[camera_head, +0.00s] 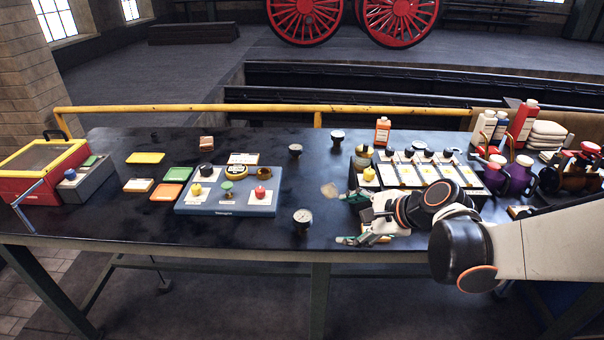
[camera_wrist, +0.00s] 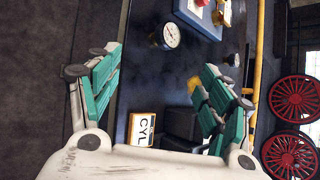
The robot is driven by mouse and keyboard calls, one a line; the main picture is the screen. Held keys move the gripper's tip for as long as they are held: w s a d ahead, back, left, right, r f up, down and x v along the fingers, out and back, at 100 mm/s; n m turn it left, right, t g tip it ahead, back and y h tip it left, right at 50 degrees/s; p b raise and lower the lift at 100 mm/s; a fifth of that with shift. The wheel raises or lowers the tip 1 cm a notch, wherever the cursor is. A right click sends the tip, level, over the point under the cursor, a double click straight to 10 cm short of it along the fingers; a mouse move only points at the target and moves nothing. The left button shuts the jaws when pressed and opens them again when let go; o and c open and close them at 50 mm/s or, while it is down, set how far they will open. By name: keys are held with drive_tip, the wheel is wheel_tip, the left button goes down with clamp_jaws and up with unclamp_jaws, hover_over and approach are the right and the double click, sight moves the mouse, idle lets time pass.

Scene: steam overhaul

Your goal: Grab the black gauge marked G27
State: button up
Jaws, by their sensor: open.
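A black gauge with a white dial (camera_head: 303,216) stands near the front edge of the dark table, left of my gripper. It also shows in the wrist view (camera_wrist: 168,36), ahead of and between the fingers. Two other dark gauges stand farther back, one at the middle (camera_head: 295,149) and one to its right (camera_head: 337,137). No G27 marking is readable on any of them. My gripper (camera_head: 350,218) is open and empty, its green-padded fingers spread and pointing left, apart from the near gauge. In the wrist view the fingers (camera_wrist: 165,75) frame both sides.
A blue-grey board (camera_head: 225,210) with coloured knobs lies left of the near gauge. A tray of several round dark-topped parts (camera_head: 415,172) sits behind my gripper. A yellow rail (camera_head: 240,108) runs along the back.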

sight(307, 218)
drive_tip(key=w+a+f+m+y, duration=0.1)
drive_tip(key=w+a+f+m, duration=0.1)
drive_tip(key=w+f+m, duration=0.1)
drive_tip(key=w+a+f+m+t+y+b, duration=0.1)
drive_tip(key=w+a+f+m, duration=0.1)
drive_tip(key=w+a+f, duration=0.1)
drive_tip(key=w+a+f+m+y+b, duration=0.1)
drive_tip(key=w+a+f+m, duration=0.1)
drive_tip(key=w+f+m, duration=0.1)
drive_tip(key=shift+w+a+f+m+y, duration=0.1)
drive_tip(key=shift+w+f+m+y, duration=0.1)
drive_tip(key=shift+w, duration=0.2)
drive_tip(key=shift+w+a+f+m+y, duration=0.1)
drive_tip(key=shift+w+y, duration=0.1)
drive_tip(key=shift+w, duration=0.2)
drive_tip(key=b+x, duration=0.1)
drive_tip(key=x, duration=0.1)
drive_tip(key=b+x, duration=0.2)
drive_tip(key=shift+a+f, duration=0.2)
drive_tip(key=shift+f, duration=0.25)
drive_tip(key=shift+w+a, duration=0.15)
drive_tip(key=shift+a, duration=0.1)
drive_tip(key=c, duration=1.3)
